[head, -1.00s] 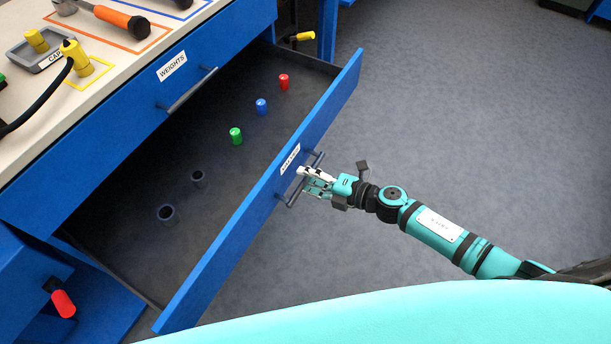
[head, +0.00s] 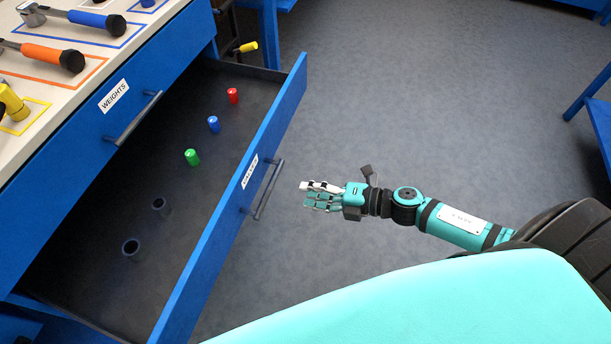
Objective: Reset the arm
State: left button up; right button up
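My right arm (head: 452,222) reaches in from the right side of the head view. Its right gripper (head: 308,195) points left and stands in free air, a little to the right of the open drawer's handle (head: 268,190). It is apart from the handle and holds nothing that I can see. The fingers lie one above the other in the view, and the gap between them is hard to judge. My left gripper is out of view.
A closed drawer labelled WEIGHTS (head: 115,96) sits above. Grey floor (head: 430,110) is clear to the right.

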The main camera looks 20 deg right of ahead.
jog(key=shift+d, duration=0.1)
jog(key=s+d+f+m+h+p, duration=0.35)
jog(key=d+f+m+h, duration=0.2)
jog(key=f+m, duration=0.25)
jog(key=s+d+f+m+h+p, duration=0.2)
jog(key=d+f+m+h+p, duration=0.2)
jog(key=d+f+m+p, duration=0.25)
pick_arm(q)
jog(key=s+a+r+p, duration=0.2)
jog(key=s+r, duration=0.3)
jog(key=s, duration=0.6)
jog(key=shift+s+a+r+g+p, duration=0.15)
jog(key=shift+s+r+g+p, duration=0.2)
jog(key=shift+p, duration=0.5)
pick_arm(e)
jog(key=s+a+f+m+g, duration=0.2)
jog(key=s+f+m+g, duration=0.1)
jog(key=s, duration=0.6)
jog(key=s+a+f+m+g+h, duration=0.1)
jog(key=s+a+f+m+g, duration=0.2)
jog(key=s+f, duration=0.3)
jog(key=s+a+f+m+g, duration=0.2)
jog(key=s+f+m+g, duration=0.1)
jog(key=s, duration=1.1)
jog(key=shift+s+a+f+m+h, duration=0.15)
jog(key=shift+a+f+m+h, duration=0.2)
jog(key=shift+f+m, duration=0.5)
